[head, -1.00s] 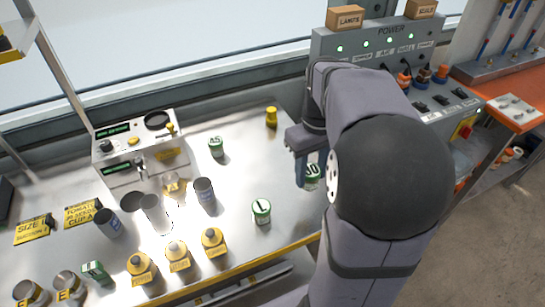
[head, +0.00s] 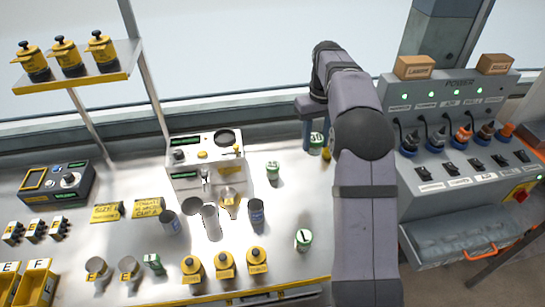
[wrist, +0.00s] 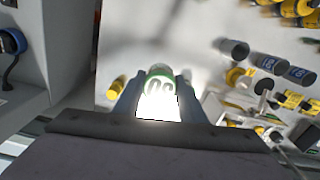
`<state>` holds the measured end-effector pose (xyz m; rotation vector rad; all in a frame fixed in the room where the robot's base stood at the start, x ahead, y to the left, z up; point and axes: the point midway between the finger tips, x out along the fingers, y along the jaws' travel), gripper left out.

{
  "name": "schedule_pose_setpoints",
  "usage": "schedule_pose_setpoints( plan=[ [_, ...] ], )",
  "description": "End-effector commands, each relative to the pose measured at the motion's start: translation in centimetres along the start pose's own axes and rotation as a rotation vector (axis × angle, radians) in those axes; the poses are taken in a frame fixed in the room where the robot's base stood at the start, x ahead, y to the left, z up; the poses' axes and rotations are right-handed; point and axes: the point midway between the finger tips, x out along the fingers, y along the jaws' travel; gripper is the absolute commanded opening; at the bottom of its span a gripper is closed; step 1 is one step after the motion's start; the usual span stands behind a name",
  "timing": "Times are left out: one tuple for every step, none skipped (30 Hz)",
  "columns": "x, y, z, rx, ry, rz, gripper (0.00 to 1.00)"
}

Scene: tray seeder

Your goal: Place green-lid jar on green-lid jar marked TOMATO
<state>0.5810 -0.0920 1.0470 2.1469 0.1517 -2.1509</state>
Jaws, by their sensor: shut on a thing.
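My gripper (head: 318,136) is shut on a green-lid jar (head: 316,147) with a white body and a large number. It holds the jar toward the back right of the bench. In the wrist view, the held jar (wrist: 157,82) sits between both fingers, its label partly washed out by glare. Another green-lid jar (head: 273,171) stands on the bench to the left of my gripper. A green-lid jar with a "1" (head: 304,239) stands nearer the front edge. A further green-and-white jar (head: 153,264) is at the front left. I cannot read TOMATO on any jar.
A small yellow object (head: 326,154) is close beside the held jar in the picture. A dispenser box (head: 205,160), grey cups (head: 257,211) and several yellow-topped bottles (head: 224,264) stand to the left. A power panel (head: 450,130) is at right.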

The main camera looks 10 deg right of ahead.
Motion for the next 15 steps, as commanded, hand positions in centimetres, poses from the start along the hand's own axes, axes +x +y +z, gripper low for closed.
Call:
schedule_pose_setpoints(
  plan=[
    [-0.6,-0.8,-1.4,-0.008,-0.001,-0.001,0.10],
    [-0.6,-1.2,-2.0,-0.012,-0.001,0.000,0.10],
    [-0.6,-1.7,-2.9,-0.016,-0.002,-0.001,0.10],
    [-0.6,-2.1,-3.5,-0.018,-0.002,0.000,0.10],
    [-0.6,-2.6,-4.1,-0.021,-0.001,0.000,0.10],
    [-0.5,-3.2,-4.8,-0.025,-0.002,-0.001,0.10],
    [-0.4,-3.7,-5.3,-0.027,-0.002,0.000,0.10],
    [-0.3,-4.2,-5.8,-0.030,-0.001,0.000,0.10],
    [-0.2,-4.8,-6.3,-0.033,-0.002,0.000,0.10],
    [-0.1,-5.3,-6.7,-0.036,-0.002,0.000,0.10],
    [0.0,-5.8,-7.1,-0.039,-0.001,0.000,0.10],
    [0.1,-6.3,-7.5,-0.040,-0.001,0.000,0.10],
    [0.2,-6.8,-7.8,-0.042,-0.001,0.000,0.10],
    [0.3,-7.2,-8.0,-0.045,0.000,0.000,0.10],
    [0.4,-7.7,-8.3,-0.048,0.000,0.000,0.10]
  ],
)
